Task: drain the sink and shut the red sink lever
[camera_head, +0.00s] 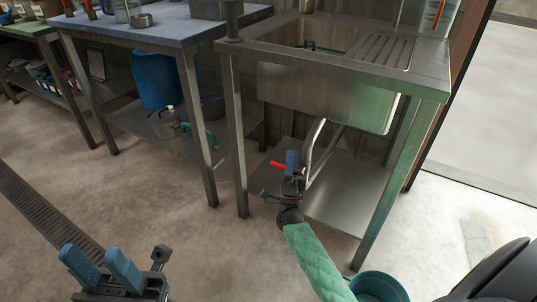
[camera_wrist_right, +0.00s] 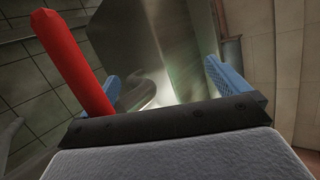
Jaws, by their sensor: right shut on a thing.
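The steel sink (camera_head: 328,98) is set in a steel stand, with a curved drain pipe (camera_head: 314,140) below it. Whether the basin holds liquid cannot be seen. The red sink lever (camera_head: 278,165) sticks out to the left beside my right gripper (camera_head: 292,160), under the sink. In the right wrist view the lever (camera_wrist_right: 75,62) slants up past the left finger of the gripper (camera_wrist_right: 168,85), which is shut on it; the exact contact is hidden. The pipe shows blurred beyond the fingers. My left gripper (camera_head: 103,265) is open and empty, low at the front left.
A teal bucket (camera_head: 380,287) stands at the bottom right, partly cut off. The stand's lower shelf (camera_head: 345,195) and legs surround my right gripper. A blue container (camera_head: 155,78) and a pot sit under the table at left. Open floor with a drain grate (camera_head: 45,210) lies at left.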

